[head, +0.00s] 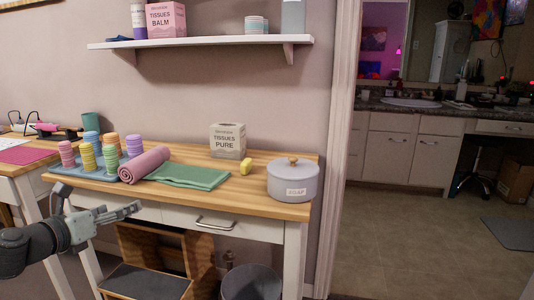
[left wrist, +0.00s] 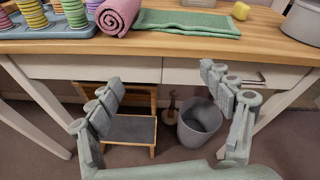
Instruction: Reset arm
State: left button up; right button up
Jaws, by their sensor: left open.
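My left gripper (head: 112,216) comes in from the left in the head view, in front of the wooden dressing table (head: 280,207) and at about the height of its drawers. In the left wrist view its two fingers (left wrist: 165,105) are spread wide with nothing between them. Past them show the table's front edge, a stool and a bin. My right gripper is in neither view.
On the table stand several striped stacks on a tray (head: 112,179), a pink rolled towel (head: 145,165), a green cloth (head: 190,175), a tissue box (head: 228,141), a yellow block (head: 246,167) and a lidded grey pot (head: 292,182). Beneath are a step stool (head: 148,284) and grey bin (head: 251,284).

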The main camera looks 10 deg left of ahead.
pick_arm(q)
jog(key=s+d+f+n+g+y+p, duration=0.1)
jog(key=s+d+f+n+y, duration=0.1)
jog(key=d+f+n, duration=0.45)
jog(key=s+d+f+n+g+y+p, duration=0.1)
jog(key=s+d+f+n, duration=0.15)
jog(key=f+n, duration=0.7)
jog(key=s+d+f+n+g+p, duration=0.1)
jog(key=s+d+f+n+g, duration=0.2)
jog(key=s+f+n, duration=0.5)
jog(key=s+d+f+n+g+p, duration=0.1)
jog(key=s+d+f+n+g, duration=0.2)
jog(key=s, duration=1.2)
notch_tip(320, 180, down, 7)
jog(key=n+g, duration=0.3)
jog(key=n, duration=0.2)
jog(key=shift+g, duration=0.3)
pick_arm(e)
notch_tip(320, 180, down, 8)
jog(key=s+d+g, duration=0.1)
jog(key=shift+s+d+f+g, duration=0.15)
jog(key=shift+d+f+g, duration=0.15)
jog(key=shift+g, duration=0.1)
